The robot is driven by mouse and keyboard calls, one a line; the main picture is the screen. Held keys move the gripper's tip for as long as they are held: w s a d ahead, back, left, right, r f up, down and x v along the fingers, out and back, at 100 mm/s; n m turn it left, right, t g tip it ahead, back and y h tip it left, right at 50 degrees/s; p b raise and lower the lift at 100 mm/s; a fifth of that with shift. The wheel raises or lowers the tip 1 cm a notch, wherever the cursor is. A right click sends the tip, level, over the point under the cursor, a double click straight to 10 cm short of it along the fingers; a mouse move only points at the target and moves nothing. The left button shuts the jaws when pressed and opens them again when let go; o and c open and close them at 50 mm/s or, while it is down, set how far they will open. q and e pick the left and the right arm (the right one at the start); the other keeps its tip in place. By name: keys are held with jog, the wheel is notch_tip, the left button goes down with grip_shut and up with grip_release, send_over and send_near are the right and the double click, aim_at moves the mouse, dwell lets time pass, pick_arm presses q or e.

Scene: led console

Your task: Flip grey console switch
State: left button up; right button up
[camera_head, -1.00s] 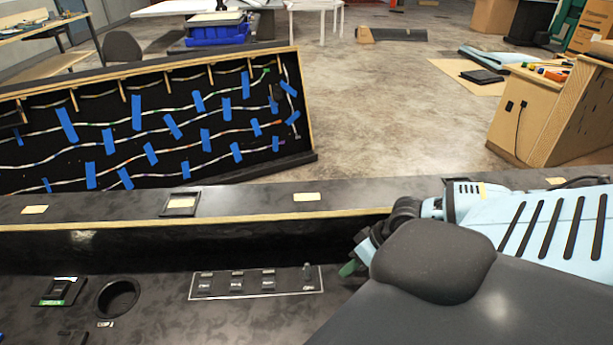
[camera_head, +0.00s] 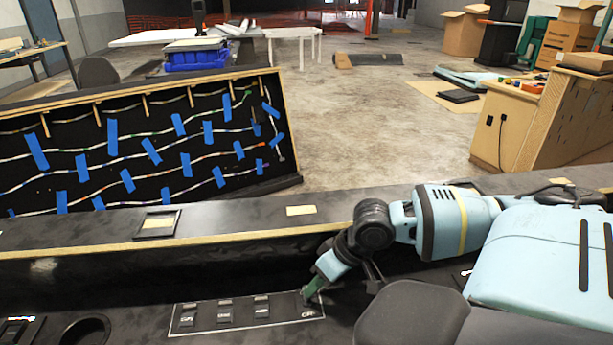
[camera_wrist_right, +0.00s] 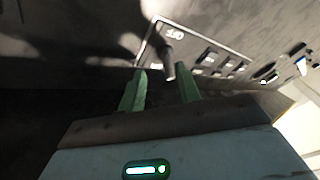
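The console switch is a small grey lever at the right end of a white-outlined switch panel (camera_head: 245,325). My right gripper (camera_head: 311,291) reaches down to that end of the panel and partly hides the lever in the head view. In the right wrist view its two green fingers (camera_wrist_right: 161,73) are apart, with the lever's tip between them, closer to the right finger. I cannot tell whether that finger touches it. My left gripper is not in view.
A round dark recess (camera_head: 85,332) lies further left. The console's raised ledge (camera_head: 237,215) runs behind the panel. A board with blue tape strips (camera_head: 150,150) leans beyond it.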

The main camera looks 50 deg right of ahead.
jog(key=shift+w+a+b, duration=0.4)
jog(key=shift+w+a, duration=0.2)
jog(key=shift+w, duration=0.1)
jog(key=shift+w+a+f, duration=0.15)
jog(key=shift+w+f, duration=0.05)
jog(key=shift+f, duration=0.3)
grip_shut()
